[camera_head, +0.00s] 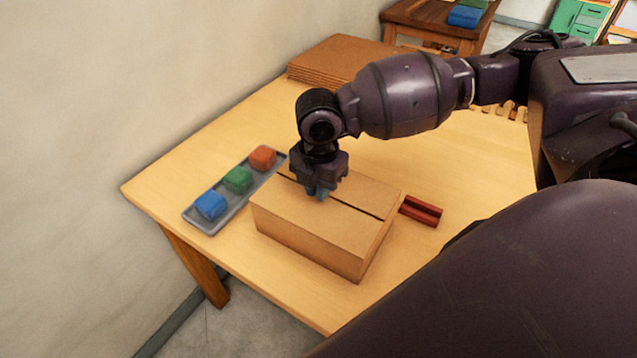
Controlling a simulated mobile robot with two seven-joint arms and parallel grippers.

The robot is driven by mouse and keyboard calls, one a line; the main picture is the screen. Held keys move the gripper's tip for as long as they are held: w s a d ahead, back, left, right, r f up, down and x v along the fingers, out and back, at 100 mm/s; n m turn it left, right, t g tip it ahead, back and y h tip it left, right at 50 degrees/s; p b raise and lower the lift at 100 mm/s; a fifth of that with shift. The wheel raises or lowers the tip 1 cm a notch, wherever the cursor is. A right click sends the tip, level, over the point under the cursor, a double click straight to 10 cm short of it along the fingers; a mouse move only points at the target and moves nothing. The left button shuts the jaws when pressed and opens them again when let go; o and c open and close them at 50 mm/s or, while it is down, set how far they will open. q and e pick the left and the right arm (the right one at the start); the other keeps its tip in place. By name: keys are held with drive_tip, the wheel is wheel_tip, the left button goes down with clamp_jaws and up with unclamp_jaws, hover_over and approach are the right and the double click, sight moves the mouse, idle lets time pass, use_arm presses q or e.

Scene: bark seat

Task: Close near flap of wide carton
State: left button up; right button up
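The wide carton (312,252) stands on the wooden table. Its near flap (305,218) lies flat across the top, and its far flap (367,193) also lies flat. A narrow dark gap runs between the two flaps. The inside of the carton is hidden. My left gripper is out of the picture.
Flat brown sheets (335,57) are stacked at the back by the wall.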

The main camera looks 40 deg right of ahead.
sight(319, 205)
drive_tip(key=shift+f+b, duration=0.3)
drive_tip(key=shift+f, duration=1.2)
drive_tip(key=shift+r+p, duration=1.7)
drive_tip(key=shift+p, duration=0.2)
drive_tip(key=shift+r+p, duration=0.7)
drive_tip(key=shift+p, duration=0.15)
drive_tip(key=shift+r+p, duration=0.3)
drive_tip(key=shift+p, duration=0.1)
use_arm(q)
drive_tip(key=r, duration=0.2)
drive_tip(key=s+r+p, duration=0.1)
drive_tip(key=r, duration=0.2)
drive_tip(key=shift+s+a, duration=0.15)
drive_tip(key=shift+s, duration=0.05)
use_arm(e)
wheel_tip(319, 205, up, 5)
drive_tip(key=shift+f, duration=0.2)
